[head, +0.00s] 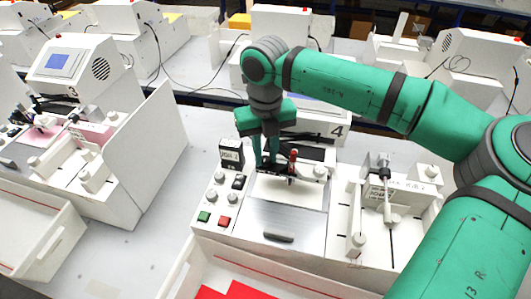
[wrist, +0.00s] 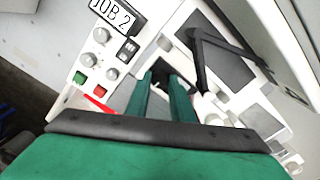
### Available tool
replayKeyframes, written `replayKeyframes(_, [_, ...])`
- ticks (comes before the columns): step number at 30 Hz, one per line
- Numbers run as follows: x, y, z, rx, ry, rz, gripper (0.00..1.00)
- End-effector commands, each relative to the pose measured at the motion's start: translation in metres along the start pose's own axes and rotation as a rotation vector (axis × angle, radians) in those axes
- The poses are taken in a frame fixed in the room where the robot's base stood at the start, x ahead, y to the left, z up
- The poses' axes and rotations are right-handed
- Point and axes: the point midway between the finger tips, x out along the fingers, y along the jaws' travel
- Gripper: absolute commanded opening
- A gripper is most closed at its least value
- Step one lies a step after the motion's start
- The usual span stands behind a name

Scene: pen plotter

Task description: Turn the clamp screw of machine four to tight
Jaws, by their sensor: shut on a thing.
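Machine four (head: 313,214) is a white pen plotter with a "4" label (head: 337,131) behind my arm. Its dark pen carriage (head: 281,168), with a small red part (head: 293,157), sits over the back of the grey bed. My gripper (head: 268,163) points down at the carriage. In the wrist view its two green fingers (wrist: 162,80) reach down to a dark part between their tips. The gripper is shut on this part, which appears to be the clamp screw. The fingers hide most of it, so its turn position cannot be told.
A control panel with knobs, a green button (head: 204,216) and a red button (head: 224,221) lies left of the bed. A white fixture (head: 387,205) stands to the right. A tray with red sheets (head: 237,291) is in front. Machine three (head: 75,70) stands at left.

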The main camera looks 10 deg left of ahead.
Motion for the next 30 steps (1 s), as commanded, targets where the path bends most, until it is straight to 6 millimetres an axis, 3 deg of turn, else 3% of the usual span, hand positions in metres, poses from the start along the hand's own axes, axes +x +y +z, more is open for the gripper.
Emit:
replayKeyframes(18, [-0.0019, -0.0004, 0.0012, 0.543, -0.005, -0.001, 0.00])
replayKeyframes(30, [-0.0020, 0.0000, 0.0015, 0.719, -0.005, 0.001, 0.00])
